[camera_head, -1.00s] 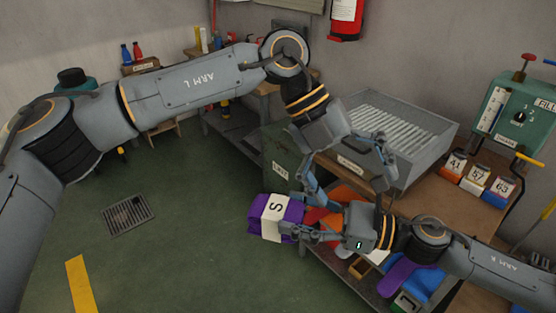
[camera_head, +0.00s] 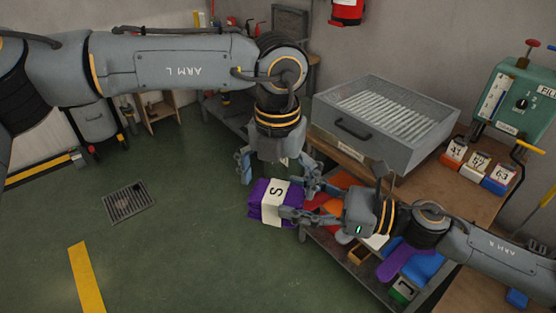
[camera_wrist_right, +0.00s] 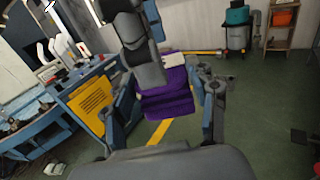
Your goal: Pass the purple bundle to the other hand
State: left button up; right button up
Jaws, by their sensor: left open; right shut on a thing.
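The purple bundle (camera_head: 257,204) has a white band marked S around it and is held in the air over the green floor. My right gripper (camera_head: 289,214) reaches it from the right and is shut on it. In the right wrist view the bundle (camera_wrist_right: 166,103) sits between my right fingers (camera_wrist_right: 165,110). My left gripper (camera_head: 277,181) is open and points down just above the bundle, one finger towards each side. I cannot tell whether its fingers touch the bundle. My left gripper (camera_wrist_right: 143,55) also shows beyond the bundle in the right wrist view.
A grey metal drawer unit (camera_head: 372,134) stands on the bench behind my right gripper. Orange, purple and blue bundles (camera_head: 420,266) lie on the lower shelf. Numbered blocks (camera_head: 477,166) and a green machine (camera_head: 513,105) are at the right. The floor left of the bundle is clear.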

aim_at(278, 192)
pick_arm(q)
jog(key=shift+f, duration=1.9)
jog(key=c, duration=0.8)
jog(key=shift+c, duration=0.2)
pick_arm(e)
jog(key=o, duration=1.3)
jog(key=shift+d, duration=0.1)
